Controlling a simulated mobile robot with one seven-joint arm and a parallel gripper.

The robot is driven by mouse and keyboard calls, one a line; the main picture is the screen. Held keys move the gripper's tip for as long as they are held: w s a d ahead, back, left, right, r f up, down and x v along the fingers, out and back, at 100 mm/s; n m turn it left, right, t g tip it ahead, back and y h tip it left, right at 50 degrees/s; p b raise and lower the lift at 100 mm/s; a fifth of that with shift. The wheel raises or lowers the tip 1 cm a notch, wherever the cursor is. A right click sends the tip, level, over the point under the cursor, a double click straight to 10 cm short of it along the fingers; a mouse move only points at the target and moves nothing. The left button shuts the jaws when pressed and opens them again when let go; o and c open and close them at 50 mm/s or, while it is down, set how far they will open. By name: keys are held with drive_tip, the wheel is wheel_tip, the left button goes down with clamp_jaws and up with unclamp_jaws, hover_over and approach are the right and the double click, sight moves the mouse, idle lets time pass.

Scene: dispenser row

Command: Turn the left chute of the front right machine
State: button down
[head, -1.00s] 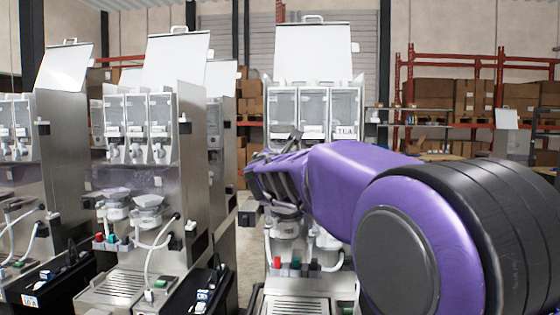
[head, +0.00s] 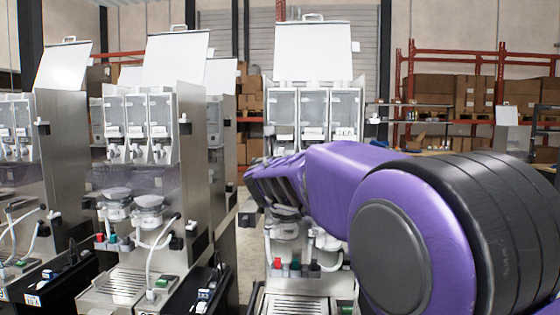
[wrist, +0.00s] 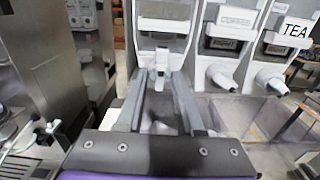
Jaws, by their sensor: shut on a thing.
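The front right machine (head: 313,55) stands ahead in the head view, with three clear-fronted canisters in a row. My gripper (wrist: 161,82) reaches in at the left canister, and its two grey fingers are closed on the left chute (wrist: 161,62). That chute is a small white spout under the canister, partly hidden between the fingers. In the head view my gripper (head: 270,160) covers the chute area. The middle chute (wrist: 221,77) and the right chute (wrist: 271,83), beside a TEA label, are clear of my fingers.
Another similar machine (head: 150,125) stands to the left with a gap between. Red, green and dark knobs (head: 295,267) and a drip grate (head: 295,305) lie below my gripper. Shelves with boxes (head: 475,95) stand far behind.

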idle(0.4)
drive_tip(key=c, duration=0.9)
unclamp_jaws()
drive_tip(key=shift+s, duration=0.1)
